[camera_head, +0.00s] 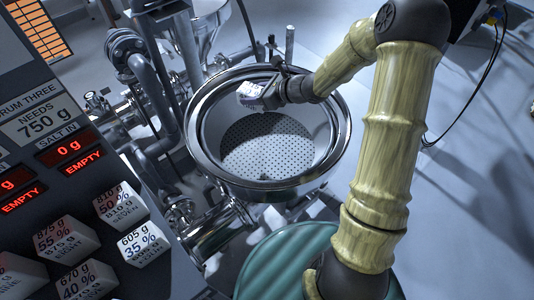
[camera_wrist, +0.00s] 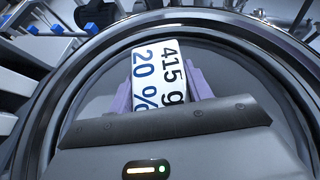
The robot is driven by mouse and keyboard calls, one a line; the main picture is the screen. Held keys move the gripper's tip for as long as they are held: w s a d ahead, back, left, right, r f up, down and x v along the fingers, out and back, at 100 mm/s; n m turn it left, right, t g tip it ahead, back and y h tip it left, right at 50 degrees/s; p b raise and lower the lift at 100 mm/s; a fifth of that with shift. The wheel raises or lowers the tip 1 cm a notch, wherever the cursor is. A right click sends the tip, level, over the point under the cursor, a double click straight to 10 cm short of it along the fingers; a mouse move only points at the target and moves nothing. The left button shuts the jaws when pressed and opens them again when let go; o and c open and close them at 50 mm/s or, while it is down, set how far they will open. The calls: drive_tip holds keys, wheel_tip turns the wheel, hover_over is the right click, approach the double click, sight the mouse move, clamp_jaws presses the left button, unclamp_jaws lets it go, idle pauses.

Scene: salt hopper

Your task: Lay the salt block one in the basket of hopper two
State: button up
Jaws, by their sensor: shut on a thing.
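My gripper (camera_head: 272,96) is shut on a white salt block (camera_head: 250,93). In the wrist view the block (camera_wrist: 158,75) reads "415 g" and "20 %", and sits between the purple finger pads of my gripper (camera_wrist: 160,85). The block is held over the open round steel hopper (camera_head: 193,130), near the far side of its mouth. Inside the hopper is a perforated basket floor (camera_head: 268,145), bare except for a small dark spot near its front. The block appears above this floor, not resting on it. No number shows on this hopper.
A panel at left carries a "needs 750 g" label (camera_head: 42,120) and red displays reading "0 g" and "empty" (camera_head: 70,150). Several labelled salt blocks (camera_head: 142,243) sit on the panel's lower part. A green ribbed drum (camera_head: 285,262) stands in front. Pipes surround the hopper's left side.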

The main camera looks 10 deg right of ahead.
drive_tip(key=b, duration=0.5)
hover_over(256, 137)
wheel_tip(256, 137, down, 6)
drive_tip(key=shift+w+d, duration=0.1)
drive_tip(key=shift+f, duration=0.15)
drive_tip(key=shift+f, duration=3)
wheel_tip(256, 137, down, 3)
drive_tip(key=shift+w+f, duration=0.1)
drive_tip(key=shift+f, duration=0.35)
drive_tip(key=shift+r, duration=0.1)
